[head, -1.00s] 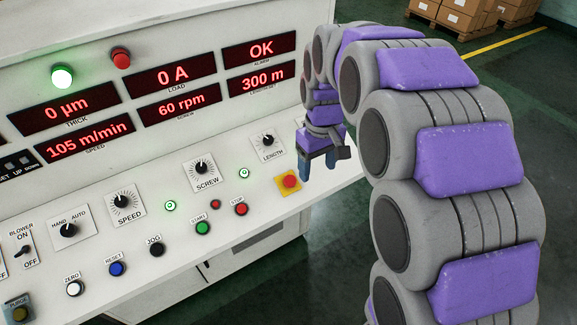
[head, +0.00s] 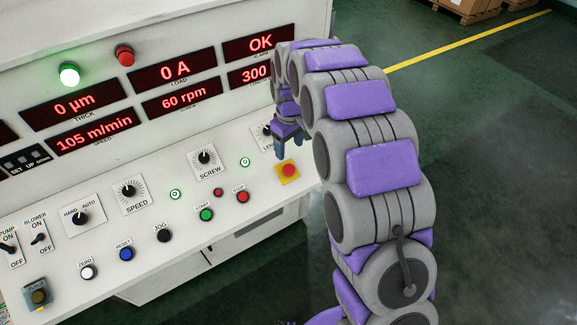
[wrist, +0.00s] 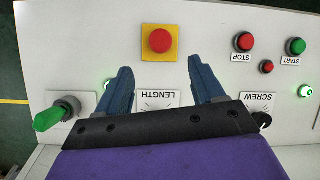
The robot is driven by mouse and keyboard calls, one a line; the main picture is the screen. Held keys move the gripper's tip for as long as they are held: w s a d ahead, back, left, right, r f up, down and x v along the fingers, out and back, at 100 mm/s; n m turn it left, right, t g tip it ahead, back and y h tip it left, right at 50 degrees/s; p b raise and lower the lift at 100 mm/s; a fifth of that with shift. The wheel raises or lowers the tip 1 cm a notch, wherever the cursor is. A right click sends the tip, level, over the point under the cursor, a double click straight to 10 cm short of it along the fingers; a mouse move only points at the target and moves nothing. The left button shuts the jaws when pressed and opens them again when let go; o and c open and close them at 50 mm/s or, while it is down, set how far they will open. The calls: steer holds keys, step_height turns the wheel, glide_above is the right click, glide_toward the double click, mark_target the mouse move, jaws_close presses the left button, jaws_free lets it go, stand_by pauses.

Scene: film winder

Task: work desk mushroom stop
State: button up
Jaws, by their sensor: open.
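The mushroom stop (head: 289,170) is a round red button on a yellow square plate at the right end of the sloped desk. It also shows in the wrist view (wrist: 160,41), upper middle, unobstructed. My gripper (head: 291,147) is just beyond the button in the head view, over the LENGTH knob area. In the wrist view my gripper (wrist: 163,72) has its two blue fingers spread wide with nothing between them. The button lies past the fingertips, roughly centred on the gap. The fingers do not appear to touch it.
A smaller red STOP button (head: 242,197) and green START button (head: 207,214) sit left of the mushroom stop. The SCREW knob (head: 204,158) is behind them. A green-handled switch (wrist: 50,118) stands beside the left finger in the wrist view. Open floor lies right of the desk.

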mark_target(289, 167)
step_height(289, 167, down, 10)
steer(key=shift+f, duration=0.1)
steer(key=shift+s, duration=0.1)
steer(key=shift+c, duration=0.4)
jaws_close()
stand_by(0.4)
